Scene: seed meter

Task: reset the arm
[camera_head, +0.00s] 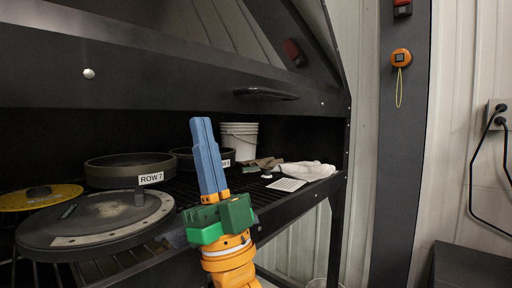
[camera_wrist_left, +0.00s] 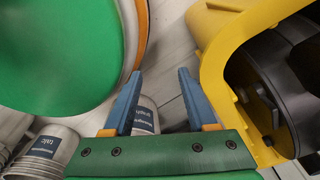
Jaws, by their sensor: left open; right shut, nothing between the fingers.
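My right gripper (camera_head: 203,124) stands upright in the middle of the head view, in front of the shelf. Its two blue fingers are pressed together with nothing between them. Its green body and orange wrist show below. My left gripper (camera_wrist_left: 160,74) shows only in the left wrist view. Its two blue fingers are spread apart and empty. A labelled can (camera_wrist_left: 145,115) shows behind and beside its left finger; I cannot tell whether they touch.
A dark lidded disc (camera_head: 95,222), a "ROW 7" ring (camera_head: 115,173), a yellow disc (camera_head: 30,198), white buckets (camera_head: 238,139) and a white cloth (camera_head: 305,170) are on the shelf. A yellow housing (camera_wrist_left: 213,55), a green round thing (camera_wrist_left: 60,50) and metal cans (camera_wrist_left: 45,150) surround my left gripper.

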